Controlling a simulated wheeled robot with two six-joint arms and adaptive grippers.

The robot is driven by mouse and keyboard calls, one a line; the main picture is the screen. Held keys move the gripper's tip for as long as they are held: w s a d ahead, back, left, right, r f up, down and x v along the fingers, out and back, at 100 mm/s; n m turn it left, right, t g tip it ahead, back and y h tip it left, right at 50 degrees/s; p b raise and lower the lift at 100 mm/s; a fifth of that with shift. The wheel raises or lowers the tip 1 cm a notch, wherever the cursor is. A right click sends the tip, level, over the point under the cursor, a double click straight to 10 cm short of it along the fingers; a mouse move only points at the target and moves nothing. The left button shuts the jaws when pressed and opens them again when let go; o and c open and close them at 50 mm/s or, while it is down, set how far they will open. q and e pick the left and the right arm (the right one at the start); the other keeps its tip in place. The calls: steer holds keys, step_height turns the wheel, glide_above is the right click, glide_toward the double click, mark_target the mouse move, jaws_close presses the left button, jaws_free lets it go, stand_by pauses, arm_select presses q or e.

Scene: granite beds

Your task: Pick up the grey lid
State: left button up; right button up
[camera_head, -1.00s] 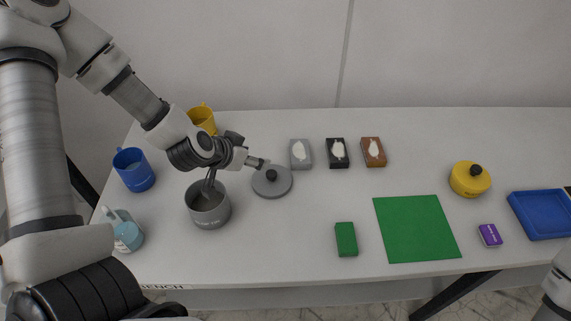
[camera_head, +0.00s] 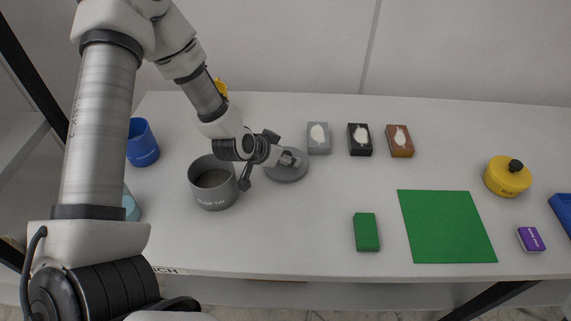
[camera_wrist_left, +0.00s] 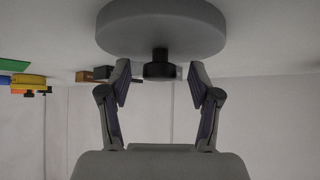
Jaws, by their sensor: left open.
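The grey lid (camera_head: 287,170) is a flat disc lying on the table to the right of the grey pot. In the left wrist view the lid (camera_wrist_left: 160,28) shows its black knob (camera_wrist_left: 160,66) between the two fingers. My left gripper (camera_head: 290,158) is at the lid, with its fingers on either side of the knob. In the left wrist view my left gripper (camera_wrist_left: 157,82) is open, with gaps between the fingers and the knob. In the head view the gripper hides most of the knob. My right gripper is not in view.
The open grey pot (camera_head: 213,185) stands just left of the lid. A blue mug (camera_head: 142,145) is farther left. Grey, black and brown boxes (camera_head: 399,141) stand behind to the right. A green block (camera_head: 366,232), green mat (camera_head: 447,226) and yellow lidded pot (camera_head: 508,177) lie right.

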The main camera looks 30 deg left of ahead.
arm_select(q)
steer(key=shift+w+d+f, duration=0.1)
steer(key=shift+w+f, duration=0.35)
steer(key=shift+w, duration=0.1)
steer(key=shift+s+r, duration=0.1)
steer(key=shift+s, duration=0.05)
steer(key=c, duration=1.1)
steer(key=shift+c, duration=0.3)
